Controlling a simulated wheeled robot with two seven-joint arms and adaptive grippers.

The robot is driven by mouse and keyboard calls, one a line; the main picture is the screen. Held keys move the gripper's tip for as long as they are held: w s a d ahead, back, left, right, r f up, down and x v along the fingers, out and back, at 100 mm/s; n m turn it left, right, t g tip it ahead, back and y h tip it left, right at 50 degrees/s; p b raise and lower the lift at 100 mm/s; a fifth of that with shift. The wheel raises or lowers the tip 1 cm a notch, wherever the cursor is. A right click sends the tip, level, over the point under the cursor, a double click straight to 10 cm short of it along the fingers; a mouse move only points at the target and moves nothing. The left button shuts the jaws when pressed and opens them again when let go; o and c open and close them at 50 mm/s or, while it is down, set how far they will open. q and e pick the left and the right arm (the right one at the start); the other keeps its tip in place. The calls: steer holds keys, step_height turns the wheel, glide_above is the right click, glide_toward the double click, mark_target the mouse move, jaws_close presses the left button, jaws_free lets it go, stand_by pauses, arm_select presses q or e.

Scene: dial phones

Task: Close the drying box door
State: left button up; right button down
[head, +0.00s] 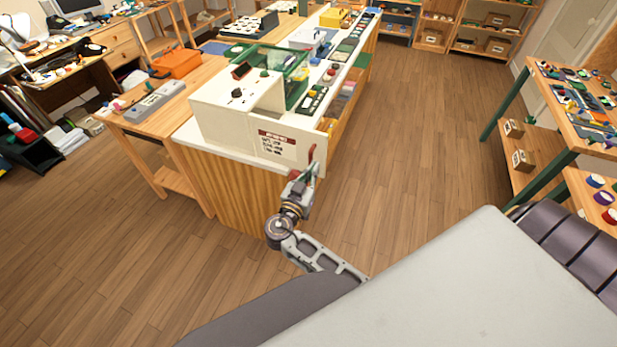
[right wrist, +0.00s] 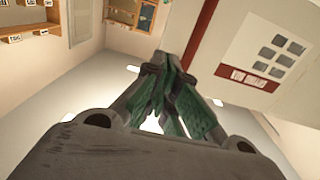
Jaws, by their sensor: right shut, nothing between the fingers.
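The drying box (head: 212,122) is a cream-white box on the near end of the long counter. Its door (head: 318,138) is a pale panel with a dark red handle (head: 311,153); it appears to stand out past the box's right side, so open. A red-headed label (head: 277,145) is at the near face. My right gripper (head: 303,182) is shut and empty, just below the handle. In the right wrist view the green-padded fingertips (right wrist: 170,65) meet beside a dark red bar (right wrist: 200,35); contact is unclear. My left gripper is out of view.
A green mesh bin (head: 285,68) and several small trays stand on the counter (head: 183,137) behind the box. A wooden side table (head: 137,122) adjoins its left. Another table (head: 545,95) stands at right. Floor (head: 430,130) between is clear.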

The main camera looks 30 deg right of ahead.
mark_target(325, 151)
steer(key=shift+p+x, duration=1.25)
steer(key=shift+x, duration=2.35)
steer(key=shift+d, duration=0.1)
steer(key=shift+w+d, duration=0.15)
